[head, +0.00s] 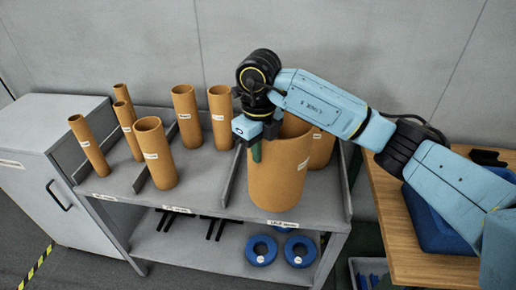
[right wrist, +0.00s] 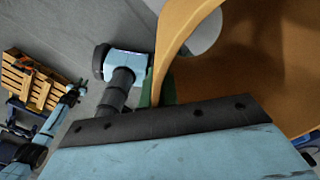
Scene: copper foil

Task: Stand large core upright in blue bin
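The large core (head: 277,172) is a wide, open orange-brown cardboard tube standing upright at the right part of the shelf. A second large core (head: 322,148) stands behind it, partly hidden. My right gripper (head: 257,147) points down at the rim of the front core, at its left side. In the right wrist view the core's wall (right wrist: 185,27) runs between the green finger pads, which lie close on both sides. The blue bin (head: 432,232) is on a wooden table at the right, largely behind my arm. My left gripper is out of the head view; a small light-blue arm shows in the wrist view, too small to judge.
Narrower cores stand further left on the grey shelf (head: 207,183), including a medium core (head: 155,153), between low dividers. Blue rings (head: 262,250) lie on the lower shelf. A grey cabinet (head: 45,160) is at the left. The wooden table (head: 395,213) is at the right.

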